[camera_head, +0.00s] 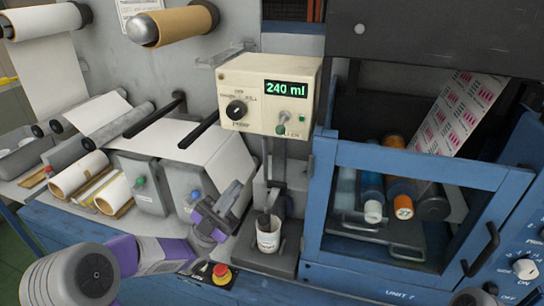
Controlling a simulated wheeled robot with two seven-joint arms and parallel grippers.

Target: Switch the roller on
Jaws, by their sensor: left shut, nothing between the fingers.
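My left gripper (236,194) is shut and empty. It is in front of the grey boxes with the buttons, left of the white cup, well away from the knob. My right gripper cannot be made out.
A red stop button (221,270) is near my left arm. Paper rolls (80,174) lie at left. A dark handle (482,250) juts from the blue frame. An unclear dark shape touches the bottom right edge.

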